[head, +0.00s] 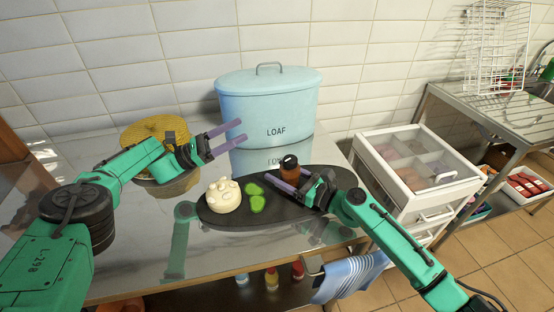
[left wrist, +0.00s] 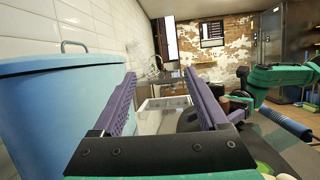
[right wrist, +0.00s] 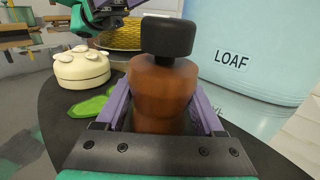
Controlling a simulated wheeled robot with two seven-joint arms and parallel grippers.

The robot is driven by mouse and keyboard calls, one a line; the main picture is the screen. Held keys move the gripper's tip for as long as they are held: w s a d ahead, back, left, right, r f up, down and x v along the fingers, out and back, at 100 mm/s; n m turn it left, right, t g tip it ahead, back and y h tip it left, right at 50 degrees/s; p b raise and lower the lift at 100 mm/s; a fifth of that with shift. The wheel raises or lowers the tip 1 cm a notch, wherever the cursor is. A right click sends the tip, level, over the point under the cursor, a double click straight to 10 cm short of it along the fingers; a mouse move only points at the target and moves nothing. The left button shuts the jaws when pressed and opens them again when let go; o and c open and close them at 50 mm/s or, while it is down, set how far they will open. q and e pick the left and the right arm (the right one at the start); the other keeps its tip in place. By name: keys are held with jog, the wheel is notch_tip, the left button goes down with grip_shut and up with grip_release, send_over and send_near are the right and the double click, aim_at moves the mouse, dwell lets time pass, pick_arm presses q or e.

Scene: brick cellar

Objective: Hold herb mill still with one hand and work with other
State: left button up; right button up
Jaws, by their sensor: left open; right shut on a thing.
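The herb mill (head: 289,168) has a reddish-brown wooden body and a black knob on top. It stands upright on a dark oval board (head: 240,216). My right gripper (head: 293,181) is shut around the mill's body, and the right wrist view shows the mill (right wrist: 160,95) between both fingers with the knob clear above them. My left gripper (head: 222,139) is open and empty, in the air left of the mill and in front of the blue bin. The left wrist view shows its fingers (left wrist: 160,100) spread with nothing between them.
A blue LOAF bin (head: 267,105) stands behind the board. A cream pot-like object (head: 223,196) and green leaf shapes (head: 256,196) lie on the board. A yellow woven basket (head: 150,132) is behind my left arm. A white drawer unit (head: 405,180) stands to the right.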

pick_arm(q)
jog(key=w+a+r+n+t+y, duration=0.2)
jog(key=a+n+t+y, duration=0.25)
jog(key=a+t, duration=0.3)
jog(key=w+a+r+n+t+y, duration=0.2)
jog(key=a+n+t+y, duration=0.2)
jog(key=a+n+t, duration=0.3)
jog(key=n+g+y, duration=0.3)
jog(key=g+y, duration=0.2)
jog(key=y, duration=0.7)
send_near(289, 166)
jog(key=shift+m+h, duration=0.25)
jog(key=w, duration=1.2)
jog(key=shift+f, duration=0.1)
jog(key=shift+s, duration=0.1)
jog(key=shift+c, duration=0.3)
